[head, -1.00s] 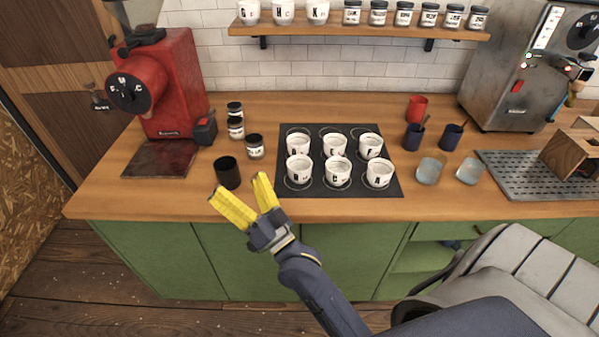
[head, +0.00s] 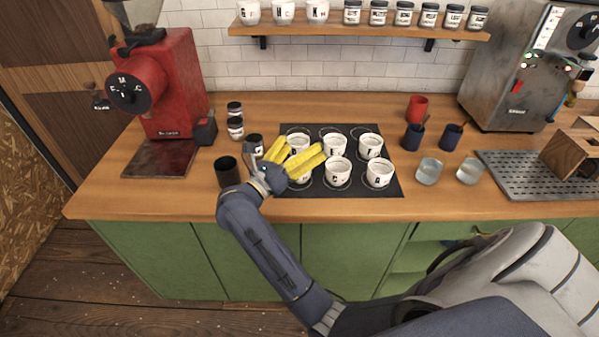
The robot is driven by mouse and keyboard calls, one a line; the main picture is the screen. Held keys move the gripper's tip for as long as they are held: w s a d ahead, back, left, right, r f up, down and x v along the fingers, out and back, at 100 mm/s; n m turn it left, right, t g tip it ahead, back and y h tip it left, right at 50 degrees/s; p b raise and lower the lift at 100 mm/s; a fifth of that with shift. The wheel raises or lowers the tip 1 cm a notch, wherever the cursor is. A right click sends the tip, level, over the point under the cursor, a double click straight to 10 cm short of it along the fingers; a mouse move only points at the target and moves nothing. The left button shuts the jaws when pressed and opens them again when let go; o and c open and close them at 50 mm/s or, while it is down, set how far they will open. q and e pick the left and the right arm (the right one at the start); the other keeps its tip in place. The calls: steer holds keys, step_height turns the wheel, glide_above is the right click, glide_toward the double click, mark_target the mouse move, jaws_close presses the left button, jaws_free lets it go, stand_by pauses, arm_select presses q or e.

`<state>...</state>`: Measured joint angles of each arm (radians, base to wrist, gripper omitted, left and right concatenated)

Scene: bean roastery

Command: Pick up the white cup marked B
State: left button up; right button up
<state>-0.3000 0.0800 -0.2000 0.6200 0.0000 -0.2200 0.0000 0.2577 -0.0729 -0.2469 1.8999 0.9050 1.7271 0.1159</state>
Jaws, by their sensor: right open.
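Several white lettered cups stand upright in two rows on a dark mat (head: 388,188). The front-left cup (head: 301,181) seems to be the one marked B from the earlier frame; its letter is now hidden by my gripper. My right gripper (head: 301,149) is open, its two yellow fingers spread over the front-left cup. Whether they touch it I cannot tell. The back-left cup (head: 300,140) shows just beyond the fingertips. The front-middle cup (head: 338,173) and front-right cup (head: 379,175) stand to the right. My left gripper is out of view.
A black cup (head: 227,172) stands just left of my right gripper, with small jars (head: 235,128) behind it. A red grinder (head: 175,85) is at the left. Two glasses (head: 429,172), dark cups (head: 413,137) and a drip tray (head: 510,177) are at the right.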

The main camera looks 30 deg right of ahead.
steer(key=w+a+f+m+y, duration=0.1)
steer(key=f+y, duration=0.1)
steer(key=f, duration=0.1)
steer(key=w+a+f+m+g+y, duration=0.1)
steer(key=f+y, duration=0.1)
steer(key=f, duration=0.1)
steer(key=w+a+f+m+g+y, duration=0.1)
steer(key=f+m+y, duration=0.1)
steer(key=f, duration=0.1)
steer(key=shift+w+a, duration=0.25)
steer(key=shift+w, duration=0.15)
steer(key=shift+x, duration=3.65)
steer(key=shift+c, duration=0.4)
steer(key=c, duration=1.4)
